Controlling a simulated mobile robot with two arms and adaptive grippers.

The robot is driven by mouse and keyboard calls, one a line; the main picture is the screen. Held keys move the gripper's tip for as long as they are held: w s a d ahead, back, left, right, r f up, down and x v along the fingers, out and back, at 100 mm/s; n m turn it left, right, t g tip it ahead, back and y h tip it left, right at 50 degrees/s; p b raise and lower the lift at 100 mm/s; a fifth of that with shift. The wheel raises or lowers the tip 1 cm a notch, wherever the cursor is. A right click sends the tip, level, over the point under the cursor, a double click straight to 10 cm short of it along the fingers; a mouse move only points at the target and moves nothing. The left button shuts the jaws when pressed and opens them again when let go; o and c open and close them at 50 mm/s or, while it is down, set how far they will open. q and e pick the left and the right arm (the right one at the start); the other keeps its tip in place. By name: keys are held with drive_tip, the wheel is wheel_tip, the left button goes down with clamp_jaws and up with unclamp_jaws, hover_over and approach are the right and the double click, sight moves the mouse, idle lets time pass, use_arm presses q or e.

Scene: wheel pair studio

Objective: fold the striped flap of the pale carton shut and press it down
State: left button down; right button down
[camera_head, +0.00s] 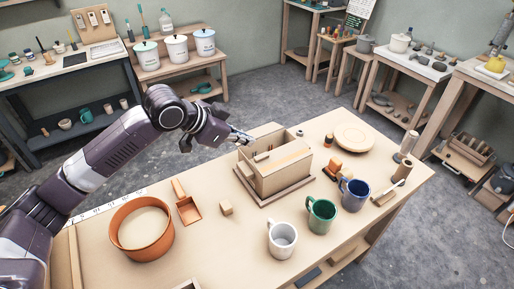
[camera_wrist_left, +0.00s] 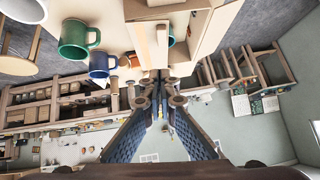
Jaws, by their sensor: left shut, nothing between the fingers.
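The pale carton (camera_head: 268,183) stands on a brown base (camera_head: 262,199) in the middle of the table. Its flap carries an orange stripe (camera_head: 284,160) and lies across part of the top; the exact angle is hard to tell. A strip of the opening shows beside it. My left gripper (camera_head: 243,138) is shut and empty, above the carton's far left edge. In the left wrist view the shut fingertips (camera_wrist_left: 160,86) are close to the pale carton (camera_wrist_left: 195,25), whose orange stripe (camera_wrist_left: 162,38) also shows. I cannot tell whether they touch it. My right gripper is not in view.
White (camera_head: 282,239), green (camera_head: 320,214) and blue (camera_head: 354,194) mugs stand in front and right of the carton. An orange toy (camera_head: 334,168) and a round plate (camera_head: 354,137) are behind them. An orange pot (camera_head: 142,228), scoop (camera_head: 187,207) and small block (camera_head: 226,208) are left.

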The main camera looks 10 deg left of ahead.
sight(265, 155)
use_arm(q)
drive_tip(key=p+x, duration=0.1)
drive_tip(key=x, duration=0.5)
drive_tip(key=shift+w+p, duration=0.25)
drive_tip(key=shift+p, duration=0.1)
drive_tip(key=f, duration=0.1)
drive_tip(key=f+p, duration=0.1)
drive_tip(key=shift+w+a+f, duration=0.1)
drive_tip(key=shift+w+f, duration=0.1)
drive_tip(key=shift+f, duration=0.1)
drive_tip(key=shift+s+a+f, duration=0.1)
drive_tip(key=shift+f, duration=0.8)
